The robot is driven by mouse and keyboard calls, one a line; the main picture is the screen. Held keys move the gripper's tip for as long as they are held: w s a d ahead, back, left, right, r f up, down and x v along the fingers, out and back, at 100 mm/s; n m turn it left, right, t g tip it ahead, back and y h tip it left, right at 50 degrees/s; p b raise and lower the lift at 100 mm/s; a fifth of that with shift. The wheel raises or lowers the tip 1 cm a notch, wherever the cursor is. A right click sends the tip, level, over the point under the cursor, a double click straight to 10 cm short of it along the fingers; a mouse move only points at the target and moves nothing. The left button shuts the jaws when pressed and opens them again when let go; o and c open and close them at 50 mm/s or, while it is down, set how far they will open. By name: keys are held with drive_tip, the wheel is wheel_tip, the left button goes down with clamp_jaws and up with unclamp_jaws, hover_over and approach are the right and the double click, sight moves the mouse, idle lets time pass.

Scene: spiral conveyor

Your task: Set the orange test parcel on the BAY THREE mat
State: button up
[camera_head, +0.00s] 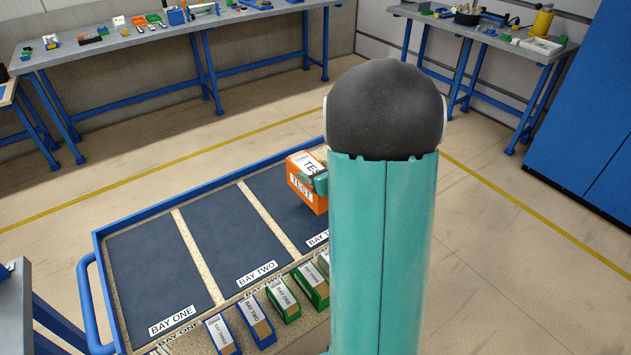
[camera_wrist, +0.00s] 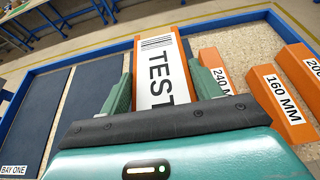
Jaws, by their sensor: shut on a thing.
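The orange test parcel (camera_head: 306,201), with white TEST labels, is upright at the far part of the third dark mat (camera_head: 270,196) in the head view. That mat's label is mostly hidden behind my arm, with only its first letters showing. My gripper (camera_head: 319,182) is at the parcel, one teal finger visible against its side. In the wrist view the parcel (camera_wrist: 160,45) sits between both fingers of my gripper (camera_wrist: 161,85), which is shut on it. I cannot tell whether the parcel's underside touches the mat.
The mats marked BAY ONE (camera_head: 155,270) and BAY TWO (camera_head: 233,232) are bare. Blue and green boxes (camera_head: 283,299) line the blue-rimmed table's near side. Orange blocks with millimetre labels (camera_wrist: 286,105) lie right of the parcel. Cluttered workbenches (camera_head: 150,38) stand behind.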

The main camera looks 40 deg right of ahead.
drive_tip(key=shift+w+d+f, duration=0.3)
drive_tip(key=shift+w+f, duration=0.15)
drive_tip(key=shift+f, duration=0.15)
drive_tip(key=shift+w+d+f, duration=0.25)
drive_tip(key=shift+w+f, duration=0.15)
drive_tip(key=shift+f, duration=0.2)
wheel_tip(320, 180, down, 3)
drive_tip(key=o, duration=0.8)
drive_tip(key=shift+f, duration=0.1)
drive_tip(key=shift+o, duration=0.2)
